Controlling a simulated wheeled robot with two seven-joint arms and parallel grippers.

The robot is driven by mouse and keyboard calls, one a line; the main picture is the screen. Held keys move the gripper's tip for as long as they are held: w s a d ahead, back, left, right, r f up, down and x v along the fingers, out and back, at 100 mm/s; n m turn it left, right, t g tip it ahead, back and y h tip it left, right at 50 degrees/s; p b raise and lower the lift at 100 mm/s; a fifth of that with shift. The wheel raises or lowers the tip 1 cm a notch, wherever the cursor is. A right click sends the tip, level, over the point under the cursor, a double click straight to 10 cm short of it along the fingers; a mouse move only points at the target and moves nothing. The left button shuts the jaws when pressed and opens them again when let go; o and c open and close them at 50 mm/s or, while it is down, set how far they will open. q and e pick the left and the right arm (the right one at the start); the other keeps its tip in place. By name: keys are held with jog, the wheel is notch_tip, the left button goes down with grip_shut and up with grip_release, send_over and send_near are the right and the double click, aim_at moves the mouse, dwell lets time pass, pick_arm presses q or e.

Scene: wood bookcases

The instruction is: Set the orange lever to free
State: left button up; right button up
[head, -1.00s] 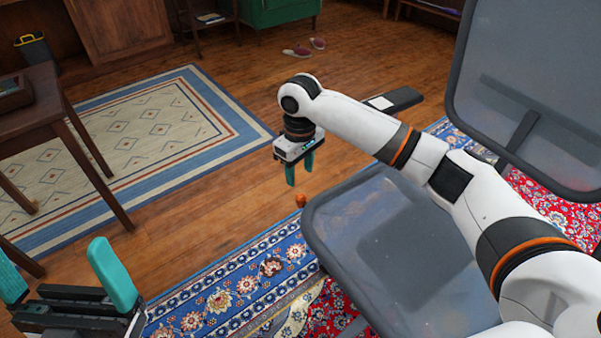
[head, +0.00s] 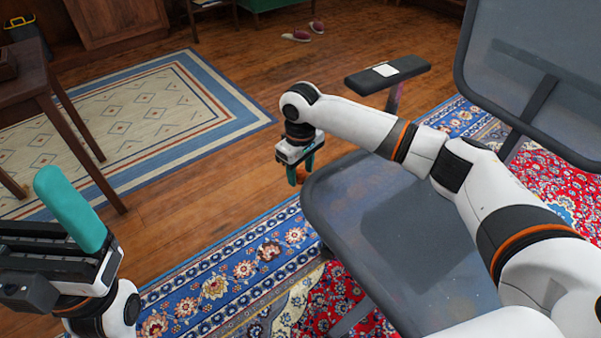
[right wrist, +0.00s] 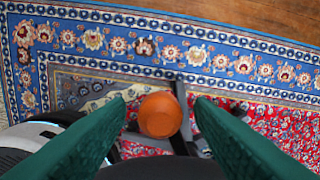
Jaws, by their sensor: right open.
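The orange lever shows as a round orange knob (head: 301,175) at the left edge of the grey office chair's seat (head: 335,212). In the right wrist view the orange knob (right wrist: 160,115) is between my two green fingers, with a gap on each side. My right gripper (head: 300,176) is open and points down around the knob, partly hiding it in the head view. My left gripper (head: 72,208) is at the lower left, away from the chair; one teal finger shows, spread out to the end of its bar, and the other is out of frame.
The chair's backrest (head: 535,75) rises at the right, and its armrest (head: 388,73) stands beyond my right arm. A wooden table (head: 60,110) is at the left. Patterned rugs lie on the wood floor, and the floor left of the chair is clear.

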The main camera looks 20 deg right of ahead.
jog(key=shift+c, duration=0.5)
grip_shut()
jog(key=shift+r+p, duration=0.1)
jog(key=shift+p, duration=0.25)
